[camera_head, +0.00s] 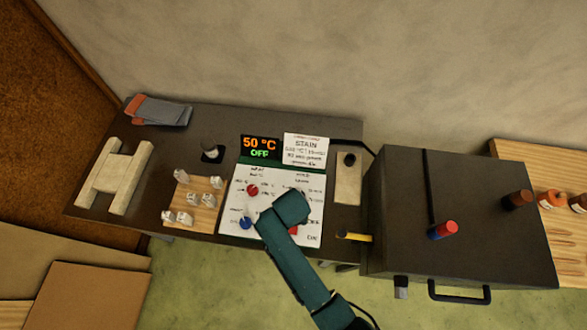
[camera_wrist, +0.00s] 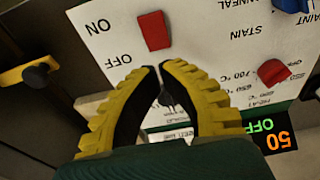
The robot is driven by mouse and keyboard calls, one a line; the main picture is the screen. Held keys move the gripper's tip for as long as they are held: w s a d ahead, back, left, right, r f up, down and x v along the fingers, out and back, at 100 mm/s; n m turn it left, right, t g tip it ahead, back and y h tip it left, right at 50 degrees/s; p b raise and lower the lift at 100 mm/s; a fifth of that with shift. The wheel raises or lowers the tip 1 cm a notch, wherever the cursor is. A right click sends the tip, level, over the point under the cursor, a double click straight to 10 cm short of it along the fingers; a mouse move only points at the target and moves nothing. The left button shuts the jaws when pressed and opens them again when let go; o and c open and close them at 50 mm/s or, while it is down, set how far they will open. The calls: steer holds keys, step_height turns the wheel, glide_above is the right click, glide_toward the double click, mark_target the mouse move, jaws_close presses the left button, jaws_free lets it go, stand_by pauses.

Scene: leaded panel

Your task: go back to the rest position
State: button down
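My gripper (camera_wrist: 159,69) hangs over the white control panel (camera_head: 233,213), its yellow fingers pointing at the panel. The fingertips come together with nothing visible held between them. In the head view my arm hides the fingers and part of the panel. In the wrist view a red switch (camera_wrist: 153,30) sits just beyond the fingertips, between the ON and OFF labels; I cannot tell whether the tips touch it. The display (camera_head: 261,147) reads 50 °C and OFF.
A dark box-shaped furnace (camera_head: 480,230) with a front handle stands to the right, a red-and-blue cylinder (camera_head: 443,230) on it. A yellow handle (camera_head: 354,236) juts out beside it.

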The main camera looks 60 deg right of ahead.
steer(key=shift+r, duration=0.25)
stand_by(0.4)
steer(key=w+a+r+n+t+p, duration=0.1)
steer(key=w+a+r+t, duration=0.15)
steer(key=w+r, duration=0.55)
steer(key=w+a+r+n+t+p, duration=0.1)
steer(key=w+a+r+t+p, duration=0.15)
steer(key=w+r, duration=0.45)
steer(key=w+a+r+n+t, duration=0.2)
steer(key=a+r+t, duration=0.1)
steer(key=r, duration=0.8)
steer(key=w+a+r+n+t, duration=0.1)
steer(key=w+a+r+t, duration=0.15)
steer(key=r, duration=0.85)
steer(key=s+a+r+n+t, duration=0.15)
steer(key=s+r+t, duration=0.25)
steer(key=r, duration=0.6)
steer(key=s+a+r+n+t+y+p, duration=0.1)
steer(key=s+r+n+t, duration=0.2)
steer(key=r, duration=0.6)
steer(key=s+a+r+n+t, duration=0.2)
steer(key=s+r+t, duration=0.2)
steer(key=r, duration=0.6)
step_height(320, 180, down, 55)
steer(key=b, duration=5.5)
steer(key=shift+w+d+f+n, duration=0.15)
steer(key=shift+f+n, duration=0.05)
steer(key=shift+n, duration=0.25)
